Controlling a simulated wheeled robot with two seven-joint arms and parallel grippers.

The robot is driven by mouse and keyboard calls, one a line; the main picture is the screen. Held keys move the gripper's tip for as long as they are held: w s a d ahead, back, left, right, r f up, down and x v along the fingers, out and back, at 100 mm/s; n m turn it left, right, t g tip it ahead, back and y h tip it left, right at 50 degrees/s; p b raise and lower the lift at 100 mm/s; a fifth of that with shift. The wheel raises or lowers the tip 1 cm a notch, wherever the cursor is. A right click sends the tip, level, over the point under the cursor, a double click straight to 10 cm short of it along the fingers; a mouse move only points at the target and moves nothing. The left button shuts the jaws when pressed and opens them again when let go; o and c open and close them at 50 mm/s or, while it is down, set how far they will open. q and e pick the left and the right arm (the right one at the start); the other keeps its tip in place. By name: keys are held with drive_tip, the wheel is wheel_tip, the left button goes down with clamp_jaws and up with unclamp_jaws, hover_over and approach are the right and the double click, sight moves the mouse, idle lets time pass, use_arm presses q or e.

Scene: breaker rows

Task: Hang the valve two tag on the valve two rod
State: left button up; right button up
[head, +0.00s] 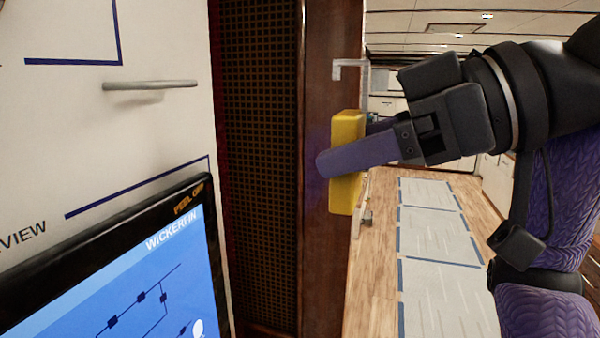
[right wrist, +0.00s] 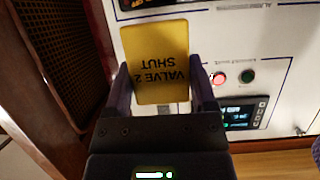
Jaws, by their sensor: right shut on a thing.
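The yellow valve two tag (head: 346,125) is upright in the head view, seen nearly edge-on in front of the dark wood post. In the right wrist view the tag (right wrist: 155,50) shows its face, reading "VALVE 2 SHUT" upside down. My right gripper (head: 330,165) is shut on the tag, with a finger on each side of it in the wrist view (right wrist: 160,85). A grey rod (head: 150,85) sticks out from the white panel at upper left, well apart from the tag. Its label is not readable, so I cannot tell which valve it is for. My left gripper is not in view.
A black-framed screen (head: 150,270) stands below the rod. A dark grille (head: 258,150) lies between panel and post. A grey bracket (head: 350,66) shows above the tag; I cannot tell what it belongs to.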

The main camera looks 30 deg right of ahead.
drive_tip(key=shift+s+a+r, duration=0.1)
drive_tip(key=shift+a+r, duration=0.15)
drive_tip(key=shift+r, duration=0.25)
drive_tip(key=shift+w+a+p, duration=0.15)
drive_tip(key=shift+w+p, duration=0.15)
drive_tip(key=shift+p, duration=0.05)
drive_tip(key=w+a+p, duration=0.1)
drive_tip(key=w+a, duration=0.2)
drive_tip(key=w+a+p, duration=0.1)
drive_tip(key=w+a, duration=0.2)
drive_tip(key=w, duration=0.1)
drive_tip(key=w+a+p, duration=0.1)
drive_tip(key=w+a, duration=0.2)
drive_tip(key=w, duration=0.1)
drive_tip(key=shift+w, duration=0.1)
drive_tip(key=shift+w+f, duration=0.1)
drive_tip(key=shift+f, duration=0.3)
drive_tip(key=shift+d+f+b, duration=0.1)
drive_tip(key=shift+f+b, duration=0.2)
drive_tip(key=shift+b, duration=0.05)
